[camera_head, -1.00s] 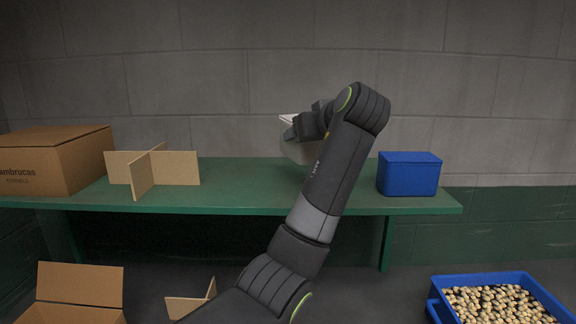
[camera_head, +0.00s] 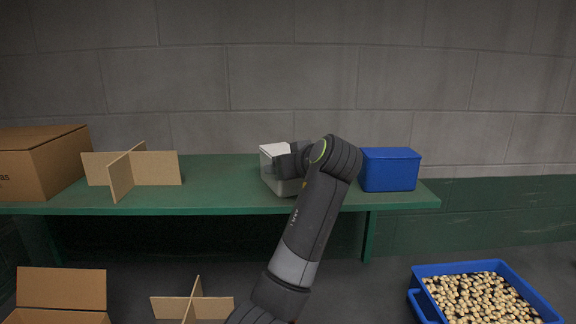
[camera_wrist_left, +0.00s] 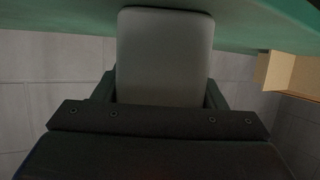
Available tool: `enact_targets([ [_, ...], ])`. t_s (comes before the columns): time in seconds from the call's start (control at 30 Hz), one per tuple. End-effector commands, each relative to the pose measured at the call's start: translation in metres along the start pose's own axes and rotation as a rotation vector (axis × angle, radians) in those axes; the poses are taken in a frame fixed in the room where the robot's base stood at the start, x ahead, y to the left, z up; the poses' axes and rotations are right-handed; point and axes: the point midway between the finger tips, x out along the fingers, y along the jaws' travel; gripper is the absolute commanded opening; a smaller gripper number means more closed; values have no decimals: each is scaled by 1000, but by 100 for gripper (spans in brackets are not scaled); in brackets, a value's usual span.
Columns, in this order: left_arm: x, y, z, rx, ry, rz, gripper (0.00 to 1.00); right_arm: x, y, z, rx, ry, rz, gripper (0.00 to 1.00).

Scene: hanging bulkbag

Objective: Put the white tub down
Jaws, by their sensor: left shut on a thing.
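The white tub (camera_head: 270,160) is a pale box with a whitish top, at the green shelf (camera_head: 222,183) in the head view. My left gripper (camera_head: 290,163) is shut on it from its right side, and my arm hides part of it. In the left wrist view the tub (camera_wrist_left: 165,55) fills the space between the two fingers (camera_wrist_left: 163,92), with the green shelf surface just beyond it. The tub looks upright and at shelf height; I cannot tell whether its base touches the shelf. My right gripper is in neither view.
A blue box (camera_head: 390,170) stands on the shelf close to the right of my arm. A cardboard divider (camera_head: 150,168) and a carton (camera_head: 50,165) stand on the left, with bare shelf between divider and tub. A blue crate (camera_head: 428,270) of small tan pieces is below right.

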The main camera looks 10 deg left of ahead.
Motion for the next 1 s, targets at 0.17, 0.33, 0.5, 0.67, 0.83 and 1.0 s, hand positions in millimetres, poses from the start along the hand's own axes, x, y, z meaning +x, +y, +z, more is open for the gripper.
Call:
enact_targets([
  [0.17, 0, 0, 1, 0, -1, 0, 86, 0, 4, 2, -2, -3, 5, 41],
  [0.33, 0, 0, 1, 0, -1, 0, 87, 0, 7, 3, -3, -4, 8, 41],
  [0.5, -2, 0, -1, 0, 0, 1, 87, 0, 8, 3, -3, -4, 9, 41],
  [0.67, -22, 2, 2, -2, 1, 5, 87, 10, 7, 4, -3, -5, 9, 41],
  [0.83, -59, 2, 2, -4, 2, 7, 87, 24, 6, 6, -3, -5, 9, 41],
  [1.0, -93, 1, 2, -2, 1, 5, 87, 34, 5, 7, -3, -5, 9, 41],
])
